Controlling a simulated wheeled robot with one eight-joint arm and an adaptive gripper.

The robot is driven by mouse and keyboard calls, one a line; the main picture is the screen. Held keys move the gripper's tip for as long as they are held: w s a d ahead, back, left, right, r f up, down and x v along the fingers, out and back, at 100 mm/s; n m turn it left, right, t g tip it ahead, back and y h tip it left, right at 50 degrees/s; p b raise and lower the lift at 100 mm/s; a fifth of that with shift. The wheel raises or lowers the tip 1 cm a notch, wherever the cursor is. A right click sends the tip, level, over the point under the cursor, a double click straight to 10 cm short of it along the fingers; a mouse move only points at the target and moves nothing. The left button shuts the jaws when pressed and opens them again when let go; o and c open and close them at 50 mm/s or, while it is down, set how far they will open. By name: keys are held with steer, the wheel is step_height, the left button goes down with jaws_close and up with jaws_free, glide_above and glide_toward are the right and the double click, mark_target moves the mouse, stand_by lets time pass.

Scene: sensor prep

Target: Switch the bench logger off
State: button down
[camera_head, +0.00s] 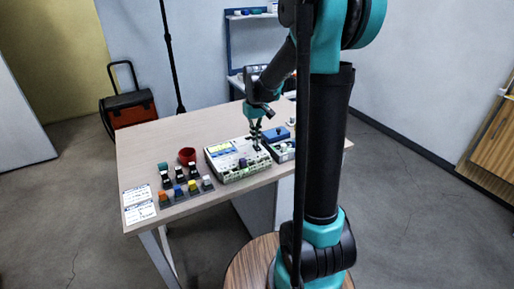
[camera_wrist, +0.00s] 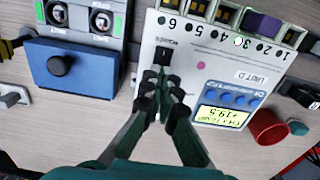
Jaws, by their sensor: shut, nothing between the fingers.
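The bench logger (camera_head: 238,158) is a pale box on the table with a lit yellow display (camera_wrist: 222,117) and several blue buttons. In the wrist view its casing (camera_wrist: 205,65) reads "UNIT D", upside down. A small black switch (camera_wrist: 163,55) sits on its top face near the port marked 6. A purple plug (camera_wrist: 263,25) sits at its port row. My gripper (camera_wrist: 161,84) is shut and empty, its tips over the logger's top face, just short of the switch in the wrist view. I cannot tell whether they touch the casing. My gripper also shows in the head view (camera_head: 256,145).
A blue box with a black knob (camera_wrist: 62,65) and a grey socket unit (camera_wrist: 85,15) stand beside the logger. A red cup (camera_head: 187,156) and rows of coloured connectors (camera_head: 180,190) lie left.

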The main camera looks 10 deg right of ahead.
mark_target(256, 146)
steer(key=shift+f, duration=0.7)
stand_by(0.3)
steer(key=shift+r, duration=3.55)
steer(key=s+d+f+m+t, duration=0.1)
steer(key=s+d+f+t, duration=0.1)
steer(key=s+f, duration=0.4)
steer(key=s+d+f+m+t, duration=0.2)
steer(key=s+f, duration=0.4)
steer(key=s, duration=1)
steer(key=shift+m, duration=0.3)
